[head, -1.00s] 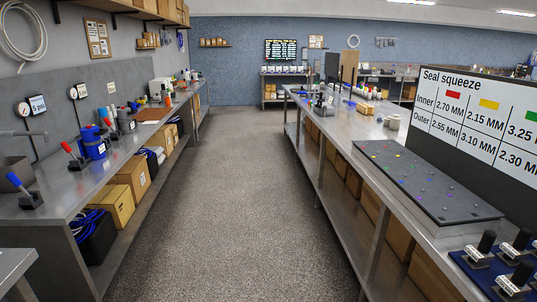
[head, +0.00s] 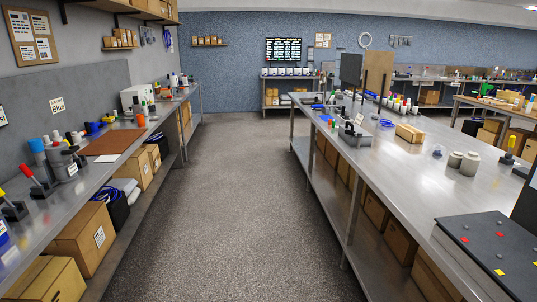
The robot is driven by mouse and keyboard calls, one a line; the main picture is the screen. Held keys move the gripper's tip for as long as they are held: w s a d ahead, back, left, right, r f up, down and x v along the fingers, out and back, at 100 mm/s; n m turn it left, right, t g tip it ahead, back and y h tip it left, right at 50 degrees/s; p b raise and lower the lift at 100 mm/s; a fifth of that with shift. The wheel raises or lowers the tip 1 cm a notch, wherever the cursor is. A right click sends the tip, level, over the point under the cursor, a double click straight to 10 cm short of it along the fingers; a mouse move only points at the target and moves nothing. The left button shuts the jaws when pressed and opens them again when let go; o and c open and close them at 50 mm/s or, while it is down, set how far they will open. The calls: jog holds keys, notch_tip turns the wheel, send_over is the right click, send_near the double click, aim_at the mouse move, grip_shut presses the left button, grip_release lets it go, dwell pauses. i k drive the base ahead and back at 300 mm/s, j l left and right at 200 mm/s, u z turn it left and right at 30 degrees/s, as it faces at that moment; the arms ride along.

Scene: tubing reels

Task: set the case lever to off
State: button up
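My gripper is not in view. I cannot tell which lever is the case lever. A red-topped lever (head: 30,177) stands tilted on a dark base at the near end of the left bench (head: 100,185). Part of another lever (head: 12,209) shows at the left picture edge, in front of it. A yellow-topped lever (head: 508,151) stands at the right on the right bench (head: 400,165). The lettering near the levers is too small to read, except a "Blue" card (head: 57,105) on the left wall panel.
A clear grey floor aisle (head: 235,210) runs between the benches to the back wall. The right bench holds a dark peg plate (head: 480,245), grey tins (head: 470,163), a carton (head: 409,133) and a dark screen (head: 350,69).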

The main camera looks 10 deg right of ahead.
aim_at(359, 135)
jog(key=i+z, duration=0.1)
jog(key=i, duration=0.45)
jog(key=i+z, duration=0.1)
jog(key=i, duration=0.4)
jog(key=i+j+z, duration=0.1)
jog(key=i, duration=0.45)
jog(key=i+j+z, duration=0.1)
jog(key=i, duration=0.4)
jog(key=i+l+z, duration=0.1)
jog(key=i+z, duration=0.2)
jog(key=i, duration=0.15)
jog(key=i+z, duration=0.3)
jog(key=i, duration=0.15)
